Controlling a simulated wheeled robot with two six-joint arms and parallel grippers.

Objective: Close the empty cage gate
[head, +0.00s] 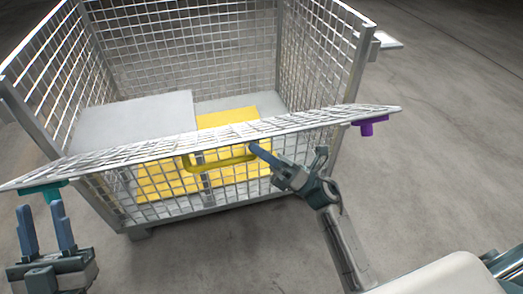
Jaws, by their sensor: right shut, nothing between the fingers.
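The wire mesh cage (355,75) stands in front of me, open at the top. Its mesh gate (330,117) shows as a thin, foreshortened band slanting across the cage's near side. A yellow handle (190,165) hangs at the gate's middle, a teal piece (48,191) sits under its left end and a purple piece (368,128) under its right end. My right gripper (262,152) is shut and empty, its blue fingertips just right of the handle; I cannot tell whether they touch. My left gripper (45,222) is open and empty, below the teal piece.
A grey flat panel (135,118) and a yellow flat area (228,118) show inside the cage. Bare concrete floor (450,140) is clear on the right.

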